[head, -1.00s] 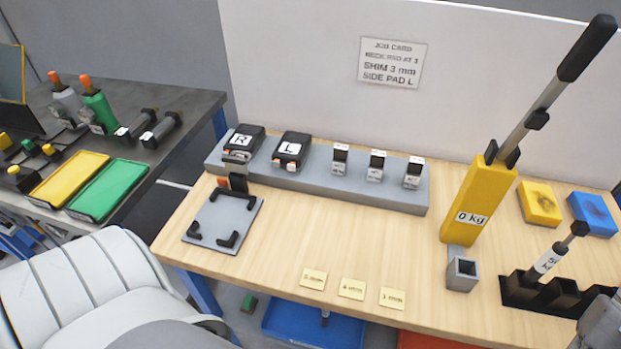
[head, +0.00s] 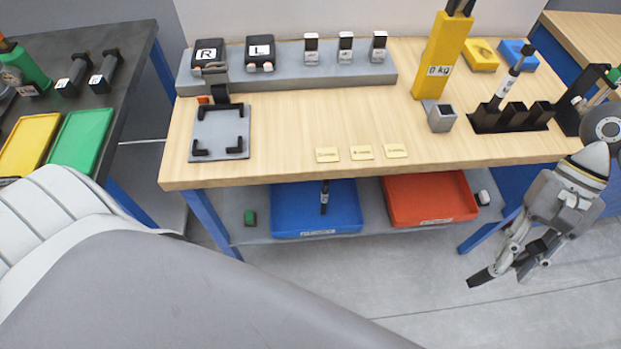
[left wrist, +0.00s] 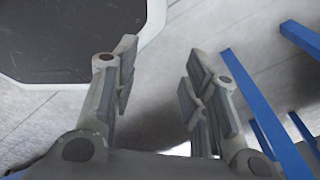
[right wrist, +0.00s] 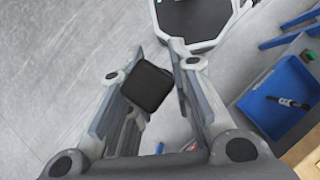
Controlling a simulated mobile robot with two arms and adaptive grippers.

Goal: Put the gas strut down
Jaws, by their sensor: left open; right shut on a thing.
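My right gripper (head: 512,266) is in front of the bench's right end, below the bench top, pointing down. It is shut on a dark thing, seen as a square black end (right wrist: 148,87) between the fingers in the right wrist view. I take it for the gas strut; the rest of it is hidden. A similar labelled strut (head: 515,75) stands tilted in the black rack (head: 490,122) on the bench. Another dark, labelled rod (head: 324,198) lies in the blue tray (head: 285,215). My left gripper (left wrist: 155,90) is open and empty over the floor in the left wrist view.
The red tray (head: 425,205) sits beside the blue tray on the lower shelf. The yellow 0 kg device (head: 440,60) and a grey socket block (head: 440,118) stand near the rack. The bench front holds small yellow labels (head: 361,152). The floor (head: 420,285) below my right gripper is clear.

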